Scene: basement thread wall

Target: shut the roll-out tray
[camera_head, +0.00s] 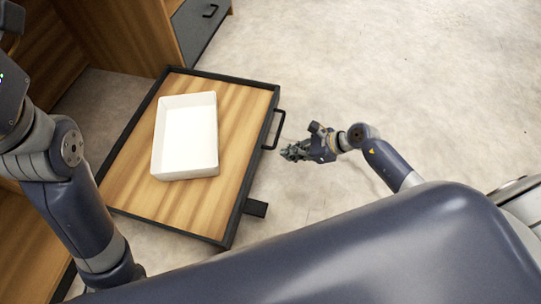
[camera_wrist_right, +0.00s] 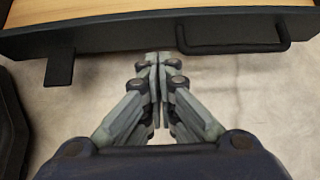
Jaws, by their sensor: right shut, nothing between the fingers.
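The roll-out tray (camera_head: 232,136) is pulled out from the wooden cabinet on the left of the head view. It has a wood-grain bottom and a dark rim. Its dark bar handle (camera_head: 278,130) is on the front edge, and it also shows in the right wrist view (camera_wrist_right: 235,48). My right gripper (camera_head: 285,153) is shut and empty, just in front of the tray's front edge, close to the handle and apart from it. The right wrist view shows its fingertips (camera_wrist_right: 155,62) together, pointing at the front panel (camera_wrist_right: 110,38). My left arm is at the left; its gripper is out of view.
A white open box (camera_head: 188,138) lies on the tray. A dark tab (camera_head: 255,208) sticks out of the tray's front near its lower end. Another cabinet with a dark drawer front (camera_head: 203,28) stands at the top. The pale floor (camera_head: 400,70) to the right is clear.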

